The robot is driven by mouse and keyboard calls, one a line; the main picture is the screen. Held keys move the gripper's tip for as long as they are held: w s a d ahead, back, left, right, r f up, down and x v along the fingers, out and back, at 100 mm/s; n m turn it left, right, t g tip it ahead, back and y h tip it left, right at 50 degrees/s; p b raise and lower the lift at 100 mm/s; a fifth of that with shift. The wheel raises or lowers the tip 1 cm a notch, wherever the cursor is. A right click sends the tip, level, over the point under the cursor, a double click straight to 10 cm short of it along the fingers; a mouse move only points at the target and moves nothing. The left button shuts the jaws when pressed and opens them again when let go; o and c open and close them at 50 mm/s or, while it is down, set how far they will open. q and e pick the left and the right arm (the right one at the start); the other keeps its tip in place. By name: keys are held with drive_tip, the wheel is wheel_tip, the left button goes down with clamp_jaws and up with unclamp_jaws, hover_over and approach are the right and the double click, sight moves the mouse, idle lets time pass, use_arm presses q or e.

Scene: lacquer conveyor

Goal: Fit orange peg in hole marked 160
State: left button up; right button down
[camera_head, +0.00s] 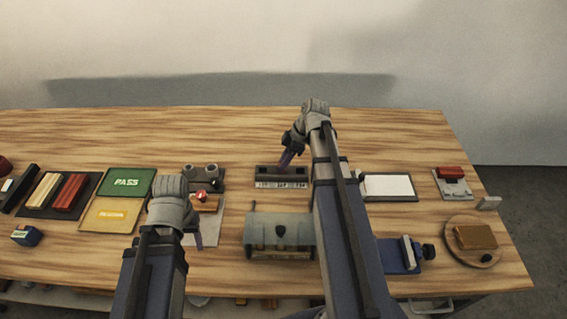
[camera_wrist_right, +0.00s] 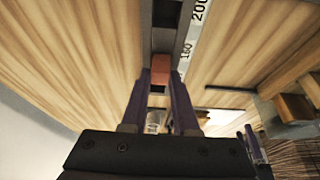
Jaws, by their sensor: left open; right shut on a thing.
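The orange peg (camera_wrist_right: 161,68) shows in the right wrist view between the two purple fingers of my right gripper (camera_wrist_right: 160,82), which is shut on it. It is over or at the dark block (camera_wrist_right: 165,12), near the mark 160 (camera_wrist_right: 185,50). I cannot tell whether its lower end is in a hole. In the head view my right gripper (camera_head: 286,160) points down at the dark block (camera_head: 266,171), which has a white label strip (camera_head: 281,184) along its front. My left gripper (camera_head: 170,200) is open, left of the block, its fingers mostly hidden.
A grey rounded case (camera_head: 262,225) stands in front of the block. Green (camera_head: 125,182) and yellow (camera_head: 110,214) trays lie at left. A white pad (camera_head: 387,186), a blue clamp (camera_head: 398,256) and a round board (camera_head: 457,256) are at right. The table behind the block is clear.

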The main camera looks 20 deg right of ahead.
use_arm(q)
drive_tip(key=shift+f, duration=0.2)
use_arm(e)
drive_tip(key=shift+f, duration=0.25)
use_arm(q)
drive_tip(key=shift+r, duration=0.1)
use_arm(e)
drive_tip(key=c, duration=0.7)
unclamp_jaws()
drive_tip(key=shift+r, duration=0.1)
use_arm(q)
drive_tip(key=shift+r+p, duration=0.7)
drive_tip(key=shift+r, duration=0.05)
use_arm(e)
drive_tip(key=shift+d+r, duration=0.15)
drive_tip(key=shift+r, duration=0.6)
use_arm(q)
wheel_tip(320, 180, up, 10)
drive_tip(key=p, duration=1)
use_arm(e)
drive_tip(key=v, duration=1)
drive_tip(key=shift+s+d+r, duration=0.1)
drive_tip(key=shift+s+r, duration=0.05)
drive_tip(key=shift+r, duration=0.2)
use_arm(q)
drive_tip(key=shift+f, duration=0.1)
